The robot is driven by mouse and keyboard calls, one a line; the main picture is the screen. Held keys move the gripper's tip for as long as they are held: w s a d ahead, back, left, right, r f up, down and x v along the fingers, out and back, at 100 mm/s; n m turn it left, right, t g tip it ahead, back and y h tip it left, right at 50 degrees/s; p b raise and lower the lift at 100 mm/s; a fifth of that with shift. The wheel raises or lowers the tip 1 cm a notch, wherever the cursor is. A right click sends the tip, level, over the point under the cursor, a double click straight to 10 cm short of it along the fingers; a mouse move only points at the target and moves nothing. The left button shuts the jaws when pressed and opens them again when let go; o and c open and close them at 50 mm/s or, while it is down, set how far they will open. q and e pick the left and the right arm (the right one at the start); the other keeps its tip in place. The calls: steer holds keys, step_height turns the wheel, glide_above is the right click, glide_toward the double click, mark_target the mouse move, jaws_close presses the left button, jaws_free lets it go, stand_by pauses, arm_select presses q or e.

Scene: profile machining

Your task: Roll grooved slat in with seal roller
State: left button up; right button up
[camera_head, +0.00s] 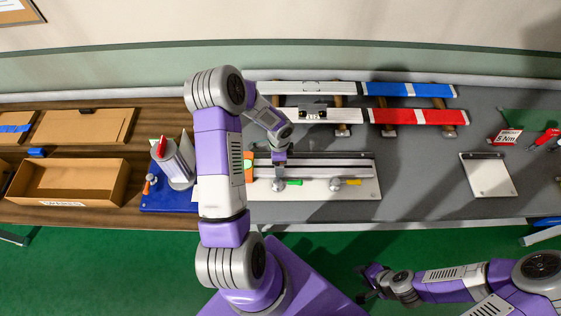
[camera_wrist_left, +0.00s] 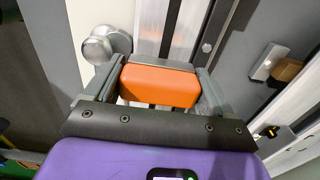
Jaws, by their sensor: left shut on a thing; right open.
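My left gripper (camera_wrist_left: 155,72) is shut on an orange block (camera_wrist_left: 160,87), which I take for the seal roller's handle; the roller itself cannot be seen. In the head view my left wrist hangs over a pale fixture plate (camera_head: 362,187). The left fingertips are hard to make out there. A long metallic slat (camera_head: 335,167) lies along the plate; it also shows beyond the orange block in the left wrist view (camera_wrist_left: 160,30). My right gripper (camera_head: 370,283) is open and empty in front of the table.
Clamps with a green handle (camera_head: 294,182) and a yellow handle (camera_head: 352,182) stand along the plate's front. Blue-ended (camera_head: 408,89) and red-ended (camera_head: 420,117) bars lie on supports behind. An open cardboard box (camera_head: 115,188) is at left, a white panel (camera_head: 487,176) at right. Grey table between is clear.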

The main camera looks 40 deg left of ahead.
arm_select(q)
steer(key=shift+w+r, duration=0.2)
steer(key=shift+r, duration=0.5)
steer(key=shift+w+d+r+p, duration=0.1)
steer(key=shift+r+p, duration=0.25)
steer(key=shift+p, duration=0.15)
step_height(320, 180, up, 2)
steer(key=shift+r+p, duration=0.15)
steer(key=shift+p, duration=0.6)
steer(key=shift+r, duration=0.95)
